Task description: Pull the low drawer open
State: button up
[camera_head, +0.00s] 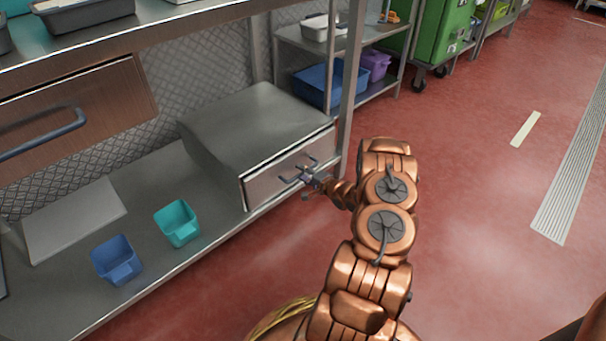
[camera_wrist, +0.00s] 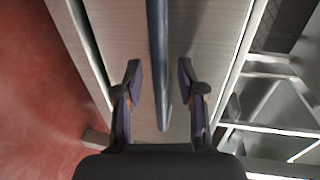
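The low drawer (camera_head: 272,185) is the front of a grey metal box (camera_head: 245,125) on the lower shelf, and it looks shut. Its dark bar handle (camera_head: 290,176) runs across the front. In the wrist view the handle (camera_wrist: 158,60) runs from the top edge down between my fingers, with the pale drawer front (camera_wrist: 205,35) behind it. My gripper (camera_head: 306,178) is at the handle's right part. In the wrist view my gripper (camera_wrist: 160,85) is open, with one finger on each side of the handle and a gap on both sides.
A teal bin (camera_head: 177,223) and a blue bin (camera_head: 117,260) stand on the lower shelf (camera_head: 185,265) left of the box. An upper wooden drawer (camera_head: 75,115) hangs at the left. A shelf post (camera_head: 350,85) stands close by my gripper. The red floor (camera_head: 490,200) at the right is clear.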

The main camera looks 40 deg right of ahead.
jog(key=shift+c, duration=0.2)
grip_shut()
dwell(0.4)
